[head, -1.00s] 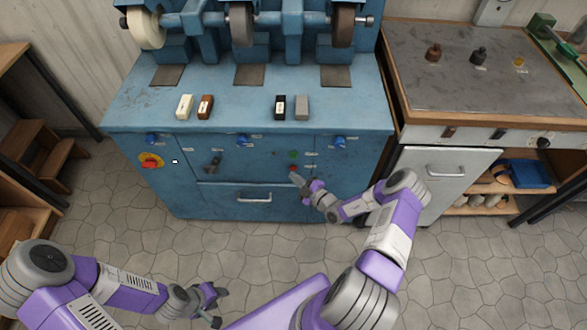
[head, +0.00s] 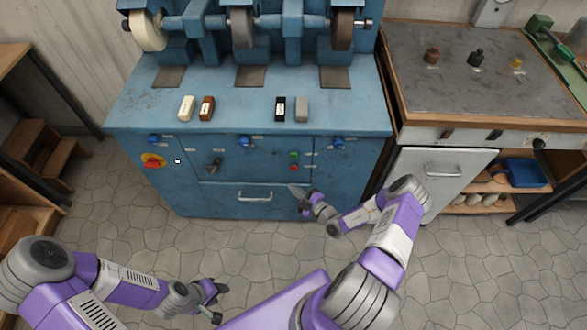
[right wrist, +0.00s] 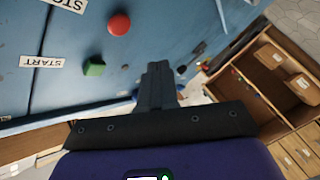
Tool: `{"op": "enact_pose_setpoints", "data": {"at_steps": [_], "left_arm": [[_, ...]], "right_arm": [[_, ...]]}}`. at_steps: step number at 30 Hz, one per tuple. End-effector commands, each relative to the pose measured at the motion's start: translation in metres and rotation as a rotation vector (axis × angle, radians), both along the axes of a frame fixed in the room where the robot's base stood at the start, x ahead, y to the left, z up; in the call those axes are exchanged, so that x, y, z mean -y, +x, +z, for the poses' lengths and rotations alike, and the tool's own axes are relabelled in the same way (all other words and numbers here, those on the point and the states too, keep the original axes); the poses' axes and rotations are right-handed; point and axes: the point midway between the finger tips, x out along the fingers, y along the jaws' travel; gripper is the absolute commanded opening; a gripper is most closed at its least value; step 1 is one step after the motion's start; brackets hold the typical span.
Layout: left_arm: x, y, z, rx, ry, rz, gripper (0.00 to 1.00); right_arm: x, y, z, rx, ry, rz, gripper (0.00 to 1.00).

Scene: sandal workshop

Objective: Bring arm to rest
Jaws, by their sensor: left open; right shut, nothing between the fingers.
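My right gripper (head: 297,190) is shut and empty, a little in front of the blue machine's front panel, below its green and red buttons. In the right wrist view its closed fingers (right wrist: 158,85) point at the panel, apart from the green START button (right wrist: 94,67) and the red STOP button (right wrist: 119,24). My left gripper (head: 218,300) is open and empty at the lower left, above the stone floor.
The blue grinding machine (head: 240,150) stands ahead, with several bars on its top. A workbench (head: 470,90) with small bottles is at the right, above a white cabinet door (head: 440,178). Wooden steps (head: 40,160) stand at the left. The floor (head: 240,255) between is clear.

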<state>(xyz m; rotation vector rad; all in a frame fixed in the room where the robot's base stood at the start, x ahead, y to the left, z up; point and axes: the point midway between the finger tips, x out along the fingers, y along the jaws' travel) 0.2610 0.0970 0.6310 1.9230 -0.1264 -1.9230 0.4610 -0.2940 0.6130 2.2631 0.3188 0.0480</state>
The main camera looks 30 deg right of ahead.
Motion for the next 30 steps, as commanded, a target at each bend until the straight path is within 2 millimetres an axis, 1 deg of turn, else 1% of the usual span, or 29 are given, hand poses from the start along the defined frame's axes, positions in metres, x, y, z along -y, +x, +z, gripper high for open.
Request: {"op": "enact_pose_setpoints", "data": {"at_steps": [16,17,19,20,22,23,24,25,26,27,29,30], "left_arm": [[0.0,0.0,0.0,0.0,0.0,0.0,0.43],[0.0,0.0,0.0,0.0,0.0,0.0,0.43],[0.0,0.0,0.0,0.0,0.0,0.0,0.43],[0.0,0.0,0.0,0.0,0.0,0.0,0.43],[0.0,0.0,0.001,0.0,0.0,0.0,0.43],[0.0,0.0,0.001,0.0,0.0,0.0,0.43],[0.0,0.0,0.001,0.0,0.0,0.0,0.43],[0.0,0.0,0.001,0.0,0.0,0.0,0.43],[0.0,0.0,0.002,0.0,0.0,0.0,0.43],[0.0,0.0,0.002,0.0,0.0,0.0,0.43],[0.0,0.0,0.003,0.0,0.0,0.0,0.43],[0.0,0.0,0.003,0.0,0.0,0.0,0.43]], "right_arm": [[0.0,0.0,0.0,0.0,-0.001,0.001,0.0],[-0.001,0.0,0.0,0.0,-0.005,0.007,0.0],[-0.012,0.0,0.002,0.001,-0.032,0.049,0.0],[-0.02,-0.001,0.003,0.003,-0.054,0.082,0.0],[-0.05,-0.005,0.006,0.014,-0.141,0.205,0.0],[-0.067,-0.009,0.008,0.026,-0.191,0.277,0.0],[-0.092,-0.017,0.01,0.047,-0.275,0.39,0.0],[-0.112,-0.027,0.01,0.072,-0.347,0.487,0.0],[-0.132,-0.038,0.012,0.105,-0.427,0.592,0.0],[-0.157,-0.056,0.012,0.163,-0.542,0.741,0.0],[-0.188,-0.087,0.011,0.281,-0.725,0.967,0.0],[-0.202,-0.109,0.01,0.375,-0.844,1.109,0.0]]}}
